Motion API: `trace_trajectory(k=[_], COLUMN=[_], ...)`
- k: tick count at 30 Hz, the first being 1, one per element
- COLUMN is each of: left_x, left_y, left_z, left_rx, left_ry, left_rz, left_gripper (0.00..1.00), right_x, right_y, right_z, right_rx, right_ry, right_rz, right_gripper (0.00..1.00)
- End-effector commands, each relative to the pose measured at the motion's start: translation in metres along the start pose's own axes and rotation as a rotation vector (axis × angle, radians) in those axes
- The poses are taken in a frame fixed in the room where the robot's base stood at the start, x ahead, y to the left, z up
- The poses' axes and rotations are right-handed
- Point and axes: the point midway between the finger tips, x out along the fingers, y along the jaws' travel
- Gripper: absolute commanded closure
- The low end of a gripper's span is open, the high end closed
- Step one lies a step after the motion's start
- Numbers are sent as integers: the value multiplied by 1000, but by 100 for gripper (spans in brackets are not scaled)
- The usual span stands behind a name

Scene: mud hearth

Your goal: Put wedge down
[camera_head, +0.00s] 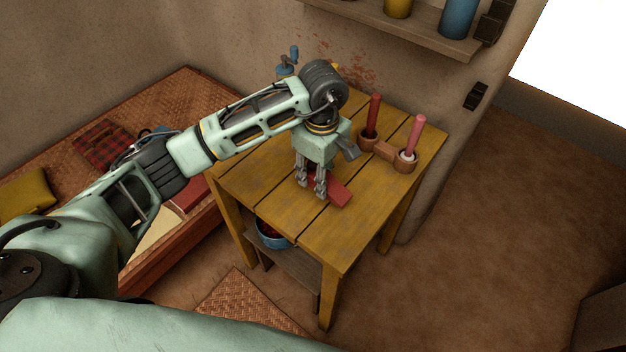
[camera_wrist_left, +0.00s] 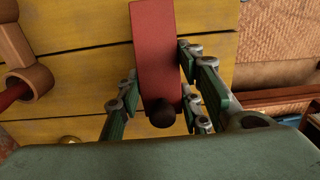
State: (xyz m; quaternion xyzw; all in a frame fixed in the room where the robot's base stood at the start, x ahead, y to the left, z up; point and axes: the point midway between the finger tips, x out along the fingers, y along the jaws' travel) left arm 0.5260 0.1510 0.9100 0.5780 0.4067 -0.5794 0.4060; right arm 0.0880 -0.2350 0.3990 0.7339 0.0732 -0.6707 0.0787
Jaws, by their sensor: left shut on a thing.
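The wedge (camera_head: 339,194) is a red, flat, long block at the fingertips of my left gripper (camera_head: 312,188), over the yellow plank table (camera_head: 278,207). In the left wrist view the wedge (camera_wrist_left: 157,45) runs away from me between the fingers, with a dark round knob (camera_wrist_left: 162,113) at its near end. The left gripper is shut on the wedge. The wedge lies low, at or just above the tabletop; I cannot tell whether it touches. My right gripper is not in view.
A wooden double holder (camera_head: 381,148) with a dark red stick (camera_head: 374,112) and a pink stick (camera_head: 415,135) stands at the table's right. A blue grinder-like thing (camera_head: 287,66) is at the back. A blue bowl (camera_head: 272,236) sits underneath. The front tabletop is clear.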

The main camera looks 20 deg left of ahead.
Motion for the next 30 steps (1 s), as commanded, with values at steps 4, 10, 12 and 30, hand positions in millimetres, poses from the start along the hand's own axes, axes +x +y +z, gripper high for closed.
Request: trace_trajectory(k=[4, 10, 12, 30], left_x=[9, 22, 32, 55], left_y=[-5, -6, -7, -5], left_z=[-15, -17, -17, -17], left_rx=[1, 1, 1, 2], left_ry=[-1, -2, -2, -1], left_rz=[0, -2, -3, 2], left_gripper=[94, 94, 94, 60], right_x=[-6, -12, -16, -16], right_y=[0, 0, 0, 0], right_z=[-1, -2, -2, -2], right_rx=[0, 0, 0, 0], right_ry=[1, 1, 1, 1], right_rz=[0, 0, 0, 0], right_gripper=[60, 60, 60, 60])
